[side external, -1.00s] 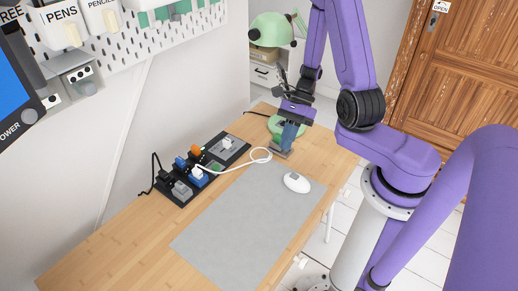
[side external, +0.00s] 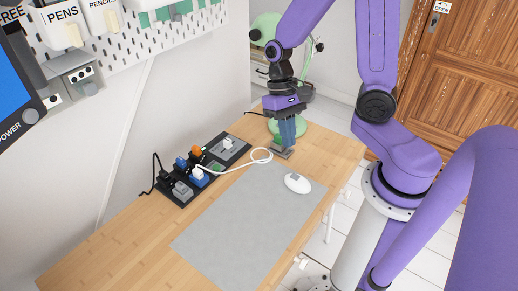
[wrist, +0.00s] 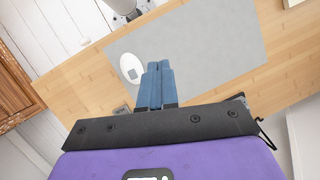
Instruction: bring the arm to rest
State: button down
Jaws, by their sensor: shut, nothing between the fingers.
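My gripper (side external: 291,143) is shut and empty, its blue fingers pointing down above the far end of the wooden desk (side external: 105,252). In the wrist view my gripper (wrist: 158,65) shows its blue fingers side by side with nothing held. A small grey block (side external: 281,153) lies on the desk close to the fingertips in the side view; I cannot tell the gap between them. The white mouse (side external: 297,183) lies on the grey mat (side external: 235,215), and it also shows in the wrist view (wrist: 131,68) left of the fingers.
A black power strip (side external: 233,152) with several plugs lies along the wall side. A white cable (side external: 235,167) loops from it across the desk. A green lamp (side external: 303,133) stands behind the gripper. The mat is clear except for the mouse.

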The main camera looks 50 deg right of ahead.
jog(key=s+a+r+n+t+h, duration=0.1)
jog(key=s+a+r+n+t, duration=0.1)
jog(key=s+r+n+t, duration=0.2)
jog(key=shift+s+a+r+n+h, duration=0.4)
jog(key=shift+s+r+n, duration=1.2)
jog(key=shift+s+n, duration=3.1)
